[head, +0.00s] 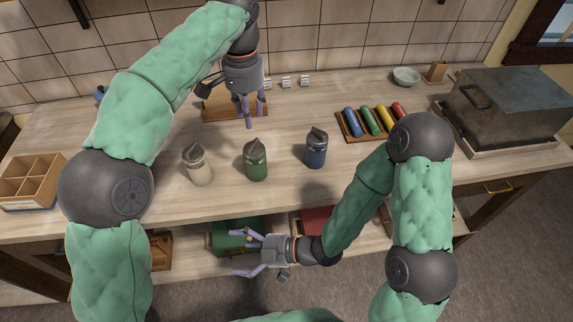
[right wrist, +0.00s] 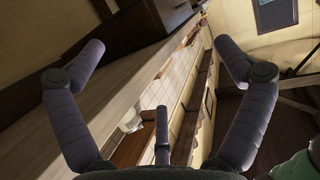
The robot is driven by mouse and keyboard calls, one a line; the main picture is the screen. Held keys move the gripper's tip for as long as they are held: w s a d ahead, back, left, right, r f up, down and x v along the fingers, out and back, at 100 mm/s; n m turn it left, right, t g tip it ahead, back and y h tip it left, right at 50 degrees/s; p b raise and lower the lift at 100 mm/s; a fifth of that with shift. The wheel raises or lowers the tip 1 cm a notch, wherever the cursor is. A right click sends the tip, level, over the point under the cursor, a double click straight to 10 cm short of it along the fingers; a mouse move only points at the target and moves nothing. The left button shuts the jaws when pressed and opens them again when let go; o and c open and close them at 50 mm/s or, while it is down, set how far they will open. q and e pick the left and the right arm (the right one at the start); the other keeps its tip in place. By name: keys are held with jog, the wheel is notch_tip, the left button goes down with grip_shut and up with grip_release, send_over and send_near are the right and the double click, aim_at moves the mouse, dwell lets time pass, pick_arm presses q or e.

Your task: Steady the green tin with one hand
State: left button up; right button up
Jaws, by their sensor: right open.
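The green tin (head: 256,165), with a dark grey slanted top, stands upright on the wooden counter between a cream tin (head: 198,170) and a blue tin (head: 316,153). My left gripper (head: 248,114) points down behind the green tin, apart from it, with its fingers spread and nothing between them. My right gripper (head: 238,255) is open and empty in front of the counter's front edge, nearer me than the tin. The right wrist view shows its spread fingers (right wrist: 160,70) with nothing between them.
A rack of coloured rollers (head: 372,122) lies right of the tins. A large metal box (head: 507,105) stands at the far right. A divided wooden box (head: 30,182) is at the left. A wooden board (head: 215,106) lies behind my left gripper. A lower shelf holds boxes.

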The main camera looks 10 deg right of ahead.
jog(key=s+a+r+n+g+y, duration=0.2)
jog(key=s+r+n, duration=0.15)
jog(key=r, duration=0.25)
jog(key=m+t+h, duration=0.7)
jog(key=m+t, duration=0.1)
jog(key=m, duration=0.3)
send_near(258, 159)
jog(key=shift+n, duration=0.25)
jog(key=w+f, duration=0.3)
jog(key=f, duration=0.1)
jog(key=shift+w+d+f, duration=0.15)
jog(key=shift+w+d, duration=0.1)
jog(key=shift+d, duration=0.05)
jog(key=x, duration=1)
jog(key=shift+w+a+f, duration=0.1)
jog(key=shift+w+a, duration=0.1)
jog(key=shift+a, duration=0.05)
